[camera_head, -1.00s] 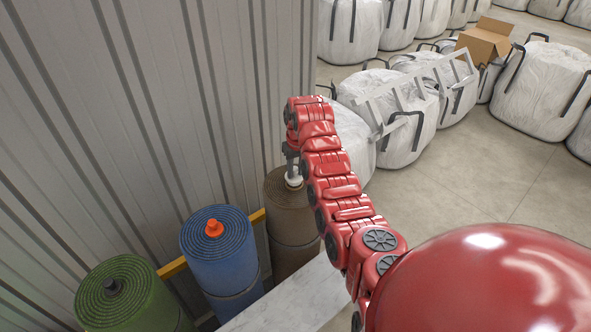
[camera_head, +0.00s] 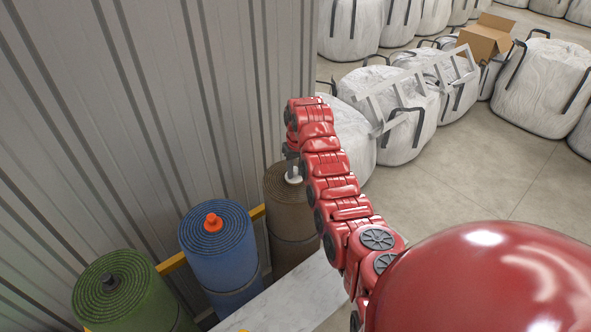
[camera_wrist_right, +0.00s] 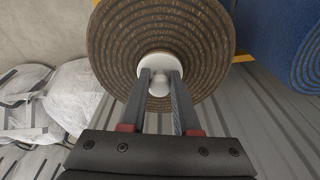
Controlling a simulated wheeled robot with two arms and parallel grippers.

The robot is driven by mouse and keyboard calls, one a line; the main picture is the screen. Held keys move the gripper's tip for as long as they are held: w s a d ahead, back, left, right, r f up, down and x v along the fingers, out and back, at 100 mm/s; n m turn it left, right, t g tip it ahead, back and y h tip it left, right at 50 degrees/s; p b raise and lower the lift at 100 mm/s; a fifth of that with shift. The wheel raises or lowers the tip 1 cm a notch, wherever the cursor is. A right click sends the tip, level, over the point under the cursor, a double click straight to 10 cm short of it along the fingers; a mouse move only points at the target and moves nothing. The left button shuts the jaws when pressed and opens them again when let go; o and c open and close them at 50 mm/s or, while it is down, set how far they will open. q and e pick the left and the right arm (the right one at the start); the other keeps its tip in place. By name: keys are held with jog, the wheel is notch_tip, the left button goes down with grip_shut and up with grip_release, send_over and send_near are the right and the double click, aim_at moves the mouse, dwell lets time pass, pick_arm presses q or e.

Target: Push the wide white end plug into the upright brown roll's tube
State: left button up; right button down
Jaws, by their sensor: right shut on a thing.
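The upright brown roll (camera_head: 290,215) stands against the corrugated wall, right of the blue roll. Its spiral top (camera_wrist_right: 205,32) faces the right wrist camera. The wide white end plug (camera_wrist_right: 161,72) sits at the centre of that top, over the tube; how deep it is in the tube I cannot tell. My right gripper (camera_wrist_right: 160,78) is shut on the plug's narrower knob, its fingers on either side. In the head view the plug (camera_head: 293,176) shows as a small white patch beside my right arm, which hides most of my right gripper. My left gripper is not in view.
The blue roll (camera_head: 217,255) with an orange plug (camera_head: 213,222) and the green roll (camera_head: 130,295) with a dark plug (camera_head: 110,282) stand to the left. A yellow rail (camera_head: 172,265) runs behind them. White bags (camera_head: 405,105) stand beyond, with open floor (camera_head: 470,180) to the right.

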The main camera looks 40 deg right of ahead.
jog(key=shift+f, duration=0.15)
jog(key=c, duration=0.6)
grip_release()
jog(key=shift+o, duration=0.2)
notch_tip(320, 180, up, 3)
jog(key=shift+s+f+b, duration=0.1)
jog(key=shift+b, duration=0.6)
notch_tip(320, 180, up, 7)
jog(key=s+p, duration=0.1)
jog(key=p, duration=0.1)
notch_tip(320, 180, up, 7)
jog(key=b, duration=0.1)
send_over(298, 180)
jog(key=s, duration=0.1)
jog(key=shift+a+r, duration=0.2)
jog(key=shift+a, duration=0.05)
jog(key=shift+s, duration=0.1)
